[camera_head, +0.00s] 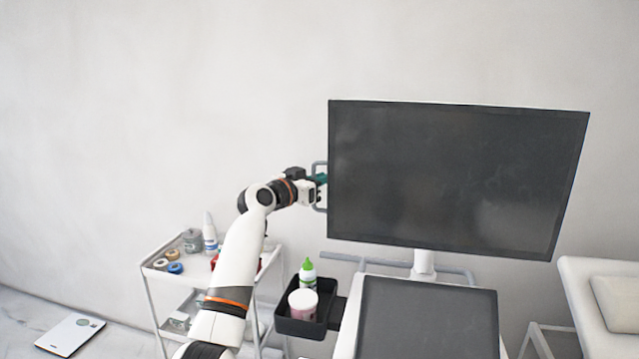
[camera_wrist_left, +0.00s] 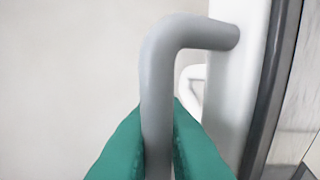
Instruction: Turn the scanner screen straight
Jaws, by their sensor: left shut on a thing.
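The scanner screen (camera_head: 455,180) is a large dark panel on a short white post, turned at a slight angle, its left edge nearer the left arm. A grey handle (camera_head: 319,208) sticks out from its left side; in the left wrist view the handle (camera_wrist_left: 157,90) is a bent grey bar joined to the screen's pale side (camera_wrist_left: 235,85). My left gripper (camera_head: 318,180) has green fingers, one on each side of the upright part of the handle, shut on it. The fingers also show in the left wrist view (camera_wrist_left: 158,155). My right gripper is in neither view.
Below the screen is the scanner's dark console (camera_head: 428,318). A black tray (camera_head: 303,329) with a green-capped bottle (camera_head: 308,273) and a pink jar (camera_head: 303,303) hangs at its left. A white trolley (camera_head: 150,262) stands behind my left arm. A padded couch (camera_head: 590,295) is at right.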

